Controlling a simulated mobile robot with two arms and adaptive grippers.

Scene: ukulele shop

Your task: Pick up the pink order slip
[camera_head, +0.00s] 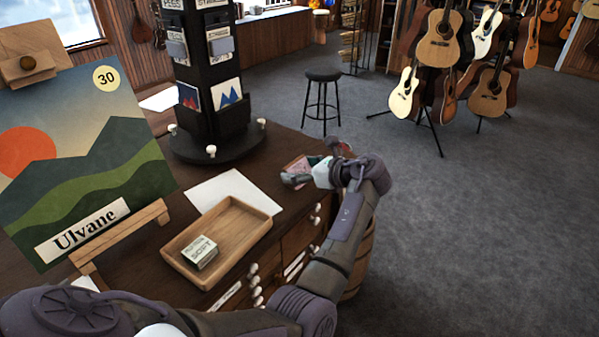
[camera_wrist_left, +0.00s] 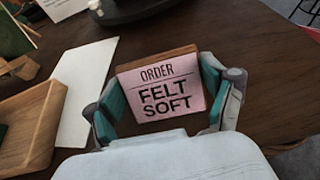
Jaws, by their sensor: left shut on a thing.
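The pink order slip (camera_wrist_left: 162,92) reads "ORDER FELT SOFT" and shows face-on in the left wrist view. A brown wooden piece (camera_wrist_left: 158,58) shows along its top edge, behind it. My left gripper (camera_head: 310,166) is at the right end of the dark counter, with its two teal-padded fingers (camera_wrist_left: 163,96) on either side of the slip, shut on it. In the head view the slip (camera_head: 297,164) is small and partly hidden by the gripper. I cannot tell whether it is clear of the counter. My right gripper is not in view.
A wooden tray (camera_head: 176,247) holding a small "SOFT" box (camera_head: 200,252) and a white sheet (camera_head: 229,190) lie left of the gripper. A dark display stand (camera_head: 217,150) rises behind. The "Ulvane" picture (camera_head: 75,150) stands at the left. Open floor lies to the right.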

